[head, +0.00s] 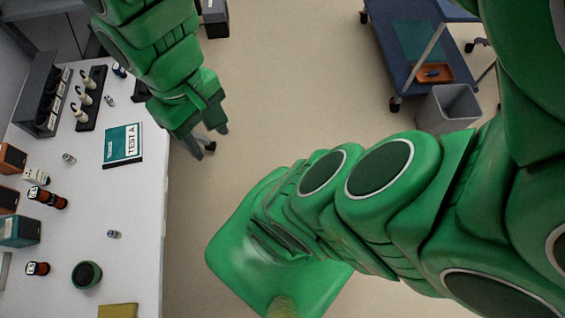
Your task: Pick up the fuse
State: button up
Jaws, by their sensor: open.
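Small pale cylinders with dark bands lie or stand apart on the white table (140,215): one near the front middle (113,234), one farther back at the left (69,157), and one near the black rack (109,99). Any of them may be the fuse; they are too small to tell. My gripper (208,143) is open and comes down from the top, just right of the table's right edge, over the floor. It appears empty and apart from all the cylinders.
A teal booklet (123,144) lies on the table near my gripper. Dark-and-orange bottles (47,197), a round green pot (87,274) and a black rack (91,98) also stand there. A grey bin (448,107) and blue cart (385,50) are across the open floor.

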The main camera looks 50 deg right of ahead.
jog(key=w+a+f, duration=0.2)
jog(key=w+f, duration=0.1)
jog(key=w, duration=0.4)
jog(key=n+t, duration=0.2)
send_over(110, 233)
jog(key=f, duration=2)
jog(key=shift+s+f, duration=0.15)
jog(key=shift+s, duration=0.25)
jog(key=shift+a+f, duration=0.35)
jog(key=shift+d+f, duration=0.1)
jog(key=shift+f, duration=1.05)
jog(key=shift+w+d+f, duration=0.2)
jog(key=shift+f, duration=0.7)
jog(key=shift+w+d+f, duration=0.15)
jog(key=shift+f, duration=0.7)
jog(key=shift+a+f, duration=0.1)
jog(key=shift+f, duration=0.8)
jog(key=shift+c, duration=0.3)
grip_shut()
